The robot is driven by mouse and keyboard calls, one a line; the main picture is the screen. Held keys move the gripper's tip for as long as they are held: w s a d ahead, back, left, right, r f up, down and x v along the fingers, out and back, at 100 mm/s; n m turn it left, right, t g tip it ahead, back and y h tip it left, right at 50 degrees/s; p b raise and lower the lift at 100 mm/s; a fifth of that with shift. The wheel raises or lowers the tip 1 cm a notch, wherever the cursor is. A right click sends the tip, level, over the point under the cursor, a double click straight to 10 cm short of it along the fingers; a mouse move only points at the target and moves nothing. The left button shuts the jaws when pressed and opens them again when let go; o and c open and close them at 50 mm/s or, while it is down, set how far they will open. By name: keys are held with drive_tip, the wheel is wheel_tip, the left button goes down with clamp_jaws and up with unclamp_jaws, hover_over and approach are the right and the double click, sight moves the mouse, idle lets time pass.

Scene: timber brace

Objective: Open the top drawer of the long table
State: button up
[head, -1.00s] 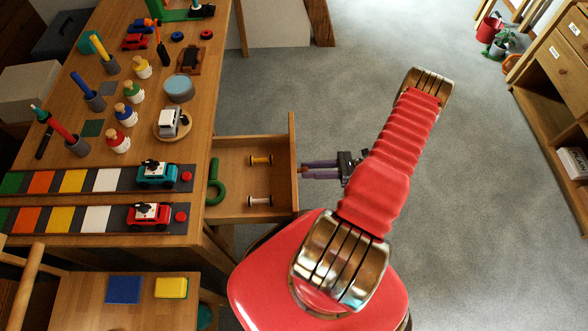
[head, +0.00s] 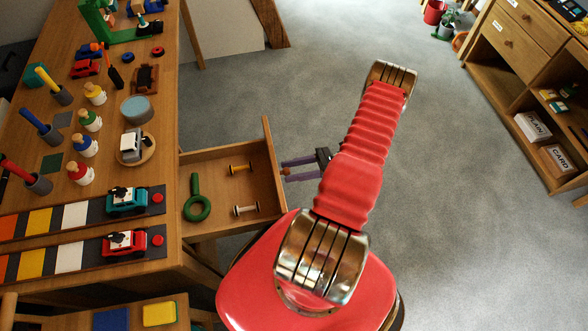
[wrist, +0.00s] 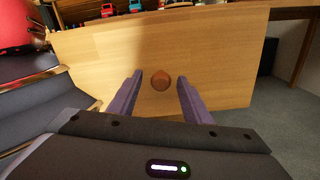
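The long table (head: 170,100) stands at the left in the head view. Its top drawer (head: 185,226) is pulled out to the right, and its inside shows. In it lie a green ring-ended object (head: 197,205) and two spools, one yellow (head: 241,169) and one pale (head: 246,209). In the wrist view the wooden drawer front (wrist: 215,60) has a round brown knob (wrist: 160,80). My gripper (wrist: 157,90) is open, with a purple finger on each side of the knob and visible gaps between. In the head view my gripper (head: 283,170) is just outside the drawer front.
The tabletop holds toy cars on coloured strips, including a red car (head: 124,242), plus bottles and pens. A low wooden surface with sponges (head: 159,313) is at the lower left. A cabinet (head: 520,75) stands at the right. Grey floor (head: 440,190) between is clear.

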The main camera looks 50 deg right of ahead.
drive_tip(key=shift+d, duration=0.1)
drive_tip(key=v, duration=1.3)
drive_tip(key=shift+s+d, duration=0.25)
drive_tip(key=shift+f, duration=0.1)
idle(0.3)
